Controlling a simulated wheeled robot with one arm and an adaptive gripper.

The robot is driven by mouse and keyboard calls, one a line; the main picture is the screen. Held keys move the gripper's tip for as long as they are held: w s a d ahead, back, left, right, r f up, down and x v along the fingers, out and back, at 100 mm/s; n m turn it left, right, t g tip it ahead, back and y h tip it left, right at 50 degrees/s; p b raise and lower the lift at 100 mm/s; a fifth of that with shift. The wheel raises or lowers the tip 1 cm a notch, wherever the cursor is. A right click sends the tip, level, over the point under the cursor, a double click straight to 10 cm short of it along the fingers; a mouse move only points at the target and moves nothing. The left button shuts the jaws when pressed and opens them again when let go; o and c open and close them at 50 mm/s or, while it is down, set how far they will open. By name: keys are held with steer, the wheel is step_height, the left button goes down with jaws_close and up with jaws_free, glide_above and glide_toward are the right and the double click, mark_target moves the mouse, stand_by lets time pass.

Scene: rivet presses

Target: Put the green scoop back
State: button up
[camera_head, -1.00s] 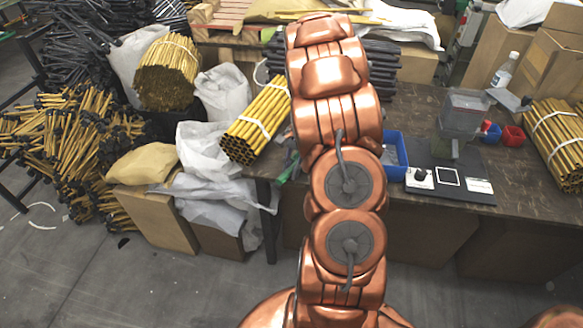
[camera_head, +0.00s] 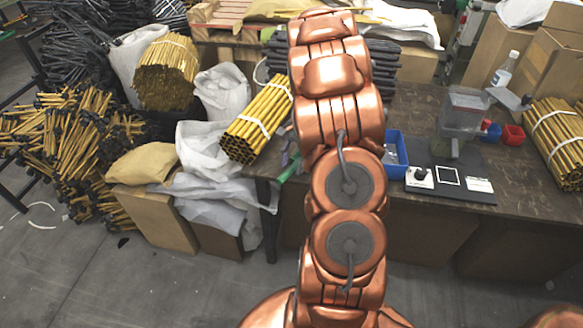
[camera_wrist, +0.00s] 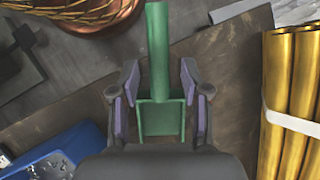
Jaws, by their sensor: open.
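The green scoop (camera_wrist: 158,55) lies at the edge of the brown worktable (camera_wrist: 225,65) in the wrist view. Its handle points up the picture and its square body (camera_wrist: 160,118) lies between the fingers. A bit of the scoop (camera_head: 289,171) shows green at the table's front edge in the head view, beside my arm. My gripper (camera_wrist: 160,95) is open, with one finger on each side of the scoop and a gap on both sides.
A bundle of golden tubes (camera_wrist: 290,100) lies close on the right in the wrist view. A blue bin (camera_wrist: 55,160) is at lower left; it also shows in the head view (camera_head: 396,140). A clear-topped dispenser (camera_head: 463,110) and red bin (camera_head: 513,135) stand further right.

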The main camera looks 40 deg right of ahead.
steer(key=s+v, duration=0.1)
steer(key=v, duration=0.9)
steer(key=shift+w+b, duration=0.35)
steer(key=shift+w, duration=0.1)
steer(key=s+a+r+n+h, duration=0.1)
steer(key=s+a+r+n, duration=0.15)
steer(key=a, duration=0.45)
steer(key=s+a+r+n+g, duration=0.1)
steer(key=s+a+n, duration=0.15)
steer(key=a, duration=0.45)
steer(key=s+a+r+n+h, duration=0.1)
steer(key=s+a+r+n, duration=0.15)
steer(key=a, duration=0.35)
steer(key=s+a+f+n+h, duration=0.1)
steer(key=s+a+n, duration=0.3)
steer(key=s, duration=0.4)
steer(key=s+a+f+n+h, duration=0.1)
steer(key=s+a+n, duration=0.3)
steer(key=s+a, duration=0.2)
steer(key=shift+s+f, duration=0.35)
steer(key=shift+s, duration=0.75)
steer(key=shift+a, duration=0.1)
